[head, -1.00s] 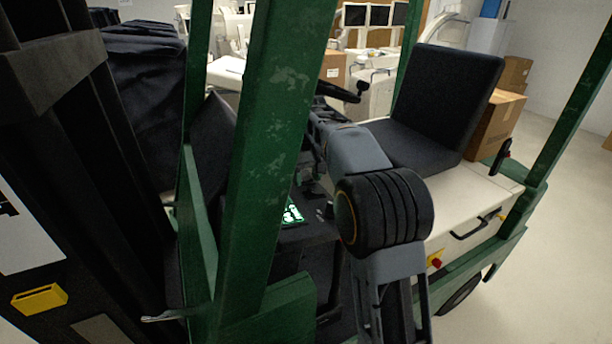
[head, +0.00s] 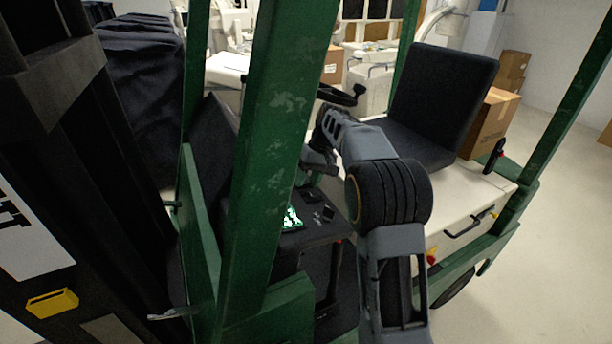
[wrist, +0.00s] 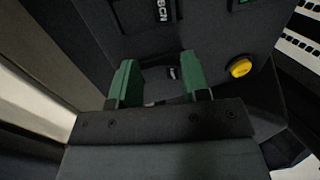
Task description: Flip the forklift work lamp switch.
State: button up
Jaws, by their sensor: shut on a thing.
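My gripper (wrist: 160,88) shows in the wrist view as two green fingers set apart, with a dark grey part (wrist: 158,74) between them. This part has a small pale mark; I cannot tell for sure whether it is the work lamp switch. My fingertips are not clear there.
A green forklift post (head: 268,150) stands left of my arm. The black seat (head: 440,100) and steering wheel (head: 338,95) are behind it. The dark mast (head: 130,230) fills the left. Open floor (head: 555,230) lies at the right.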

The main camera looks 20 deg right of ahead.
jog(key=o, duration=0.6)
jog(key=shift+o, duration=0.2)
jog(key=p+v, duration=0.1)
jog(key=v, duration=1.2)
jog(key=shift+r+p, duration=0.3)
jog(key=shift+r, duration=0.1)
jog(key=shift+w, duration=0.1)
